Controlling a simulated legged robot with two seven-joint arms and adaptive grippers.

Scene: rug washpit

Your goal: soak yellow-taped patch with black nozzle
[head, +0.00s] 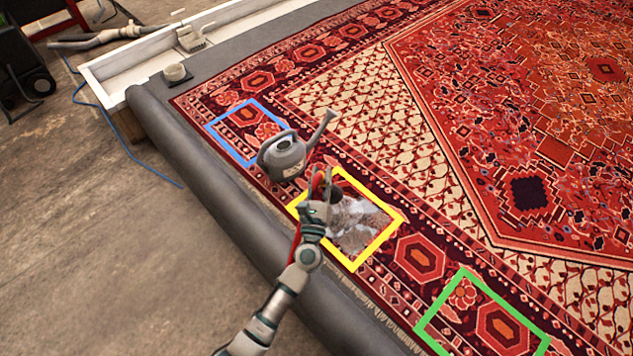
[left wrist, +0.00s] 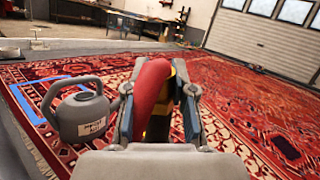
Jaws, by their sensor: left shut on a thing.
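The yellow-taped patch (head: 391,229) lies on the rug's near border. The rug inside it looks pale and blotchy, with a greyish-white area. My left gripper (head: 322,186) is over the upper left side of this patch, shut on a red sprayer part (left wrist: 151,88). A dark nozzle end (head: 335,194) shows beside the fingers, over the patch. In the left wrist view the red part sits between the two fingers, with yellow and black behind it. The nozzle's tip and exact aim are unclear. My right gripper is out of view.
A grey watering can (head: 284,157) stands close to the left gripper, near the blue-taped square (head: 221,145). A green-taped square (head: 452,285) lies at lower right. A grey padded edge (head: 210,180) borders the patterned rug (head: 480,120). A blue hose (head: 125,145) lies on the floor.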

